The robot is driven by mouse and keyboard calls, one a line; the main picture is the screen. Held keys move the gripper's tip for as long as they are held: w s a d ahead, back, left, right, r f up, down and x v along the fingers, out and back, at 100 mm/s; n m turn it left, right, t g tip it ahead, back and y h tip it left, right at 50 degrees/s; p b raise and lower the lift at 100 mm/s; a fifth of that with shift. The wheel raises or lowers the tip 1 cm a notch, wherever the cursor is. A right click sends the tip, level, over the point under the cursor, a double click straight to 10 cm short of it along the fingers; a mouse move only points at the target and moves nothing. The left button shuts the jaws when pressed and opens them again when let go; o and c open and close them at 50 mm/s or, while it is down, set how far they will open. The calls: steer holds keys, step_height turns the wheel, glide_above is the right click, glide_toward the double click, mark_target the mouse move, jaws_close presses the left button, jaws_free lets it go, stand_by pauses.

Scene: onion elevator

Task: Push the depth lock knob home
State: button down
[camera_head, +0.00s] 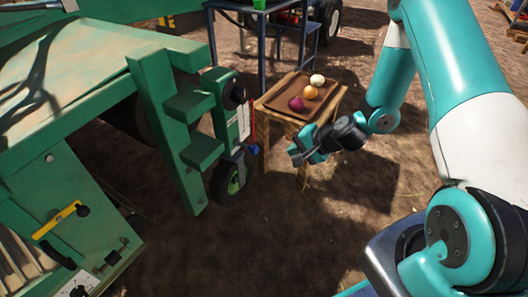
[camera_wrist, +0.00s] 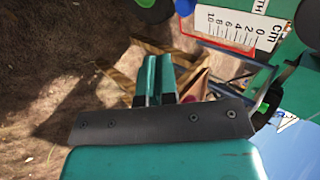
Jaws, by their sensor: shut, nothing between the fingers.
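The green machine carries a white depth scale (camera_head: 243,120), also close up in the wrist view (camera_wrist: 240,22), with a red edge along it. A round black knob (camera_head: 236,92) is at the top of the scale. A small blue knob (camera_head: 254,150) sticks out low at its right side; I cannot tell which is the depth lock knob, or how far either is pressed in. My gripper (camera_head: 300,154) is shut and empty, right of the blue knob and apart from it. Its fingers (camera_wrist: 156,66) point toward the wooden stand in the wrist view.
A wooden stand with a brown tray (camera_head: 284,102) holding three onions is just behind my gripper. A green-hubbed wheel (camera_head: 232,184) and green steps (camera_head: 190,103) are left. A blue metal table (camera_head: 262,45) stands behind. Bare soil in front is open.

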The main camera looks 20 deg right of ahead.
mark_target(257, 153)
steer(key=shift+w+a+r+b+x, duration=0.15)
steer(key=shift+w+r+b+x, duration=0.3)
steer(key=shift+x, duration=1.45)
steer(key=shift+w+a+r+b+x, duration=0.15)
steer(key=shift+b+x, duration=0.55)
steer(key=shift+x, duration=1.2)
steer(key=shift+w+a+r+b+x, duration=0.2)
steer(key=shift+r+b+x, duration=0.3)
steer(key=shift+x, duration=1.45)
steer(key=shift+f, duration=0.1)
